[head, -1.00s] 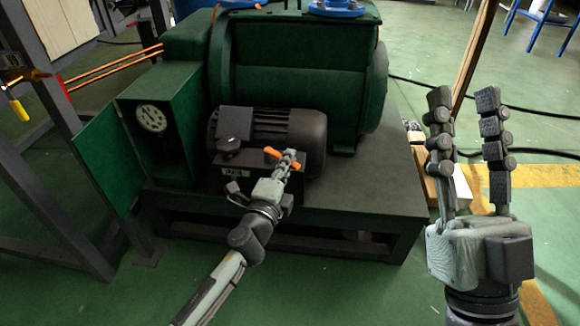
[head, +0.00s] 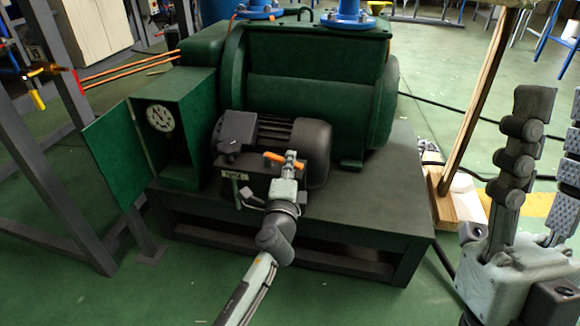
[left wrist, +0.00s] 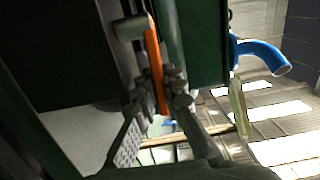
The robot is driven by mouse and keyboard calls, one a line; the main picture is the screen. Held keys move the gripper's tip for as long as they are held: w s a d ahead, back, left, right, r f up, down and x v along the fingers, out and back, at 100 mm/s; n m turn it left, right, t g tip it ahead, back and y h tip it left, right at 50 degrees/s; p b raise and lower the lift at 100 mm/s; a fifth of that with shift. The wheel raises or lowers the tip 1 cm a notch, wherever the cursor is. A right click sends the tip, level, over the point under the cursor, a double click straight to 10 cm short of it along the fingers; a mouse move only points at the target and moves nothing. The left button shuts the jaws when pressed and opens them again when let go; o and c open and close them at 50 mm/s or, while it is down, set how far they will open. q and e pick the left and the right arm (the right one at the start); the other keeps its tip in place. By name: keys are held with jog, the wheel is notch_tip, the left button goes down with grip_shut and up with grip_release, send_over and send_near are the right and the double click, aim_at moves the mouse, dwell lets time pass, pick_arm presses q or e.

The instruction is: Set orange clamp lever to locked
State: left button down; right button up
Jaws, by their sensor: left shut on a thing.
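The orange clamp lever (head: 274,157) sits on the front of the dark motor block and points left and slightly up in the head view. In the left wrist view the orange lever (left wrist: 155,62) runs lengthwise between the fingers. My left gripper (head: 289,162) is shut on the lever at its right part; the gripper also shows in the left wrist view (left wrist: 160,88). The fingers hide part of the lever. My right gripper (head: 556,112) is raised at the right edge, fingers apart and empty, partly cut off by the frame.
The dark motor (head: 300,140) stands on a grey bench (head: 385,200) before a large green pump housing (head: 310,90). An open green cabinet (head: 185,115) with a dial is at the left. A wooden post (head: 470,105) stands at the right. Floor in front is clear.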

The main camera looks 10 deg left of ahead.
dwell(0.5)
pick_arm(q)
jog(key=c, duration=1.6)
grip_release()
jog(key=shift+s+f, duration=0.1)
jog(key=shift+s, duration=0.15)
jog(key=s+d, duration=0.1)
jog(key=s, duration=0.6)
jog(key=shift+s, duration=0.2)
jog(key=shift+c, duration=0.2)
